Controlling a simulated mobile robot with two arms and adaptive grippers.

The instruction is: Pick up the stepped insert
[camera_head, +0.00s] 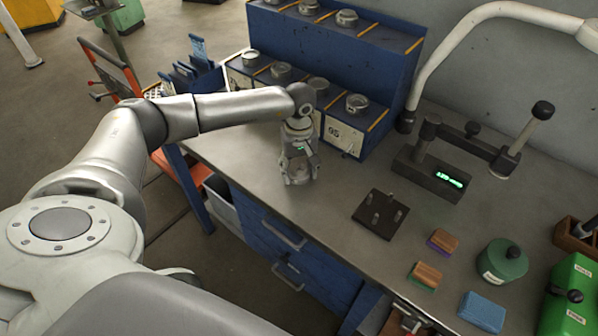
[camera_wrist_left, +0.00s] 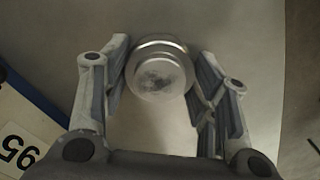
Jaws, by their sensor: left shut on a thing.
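The stepped insert (camera_wrist_left: 160,72) is a round, shiny metal piece with a raised rim, seen from above in the left wrist view. My left gripper (camera_wrist_left: 160,78) has its two fingers closed against opposite sides of it. In the head view my left gripper (camera_head: 299,178) points down at the workbench in front of the blue rack, and it hides the insert there. I cannot tell whether the insert touches the bench top. My right gripper is not in view.
A blue rack (camera_head: 330,50) with metal pieces stands behind my left gripper. A dark plate with pins (camera_head: 380,214), a gauge with a green display (camera_head: 450,178), small coloured blocks (camera_head: 443,241) and a green canister (camera_head: 503,262) lie to the right. Bench top (camera_head: 335,195) between gripper and plate is clear.

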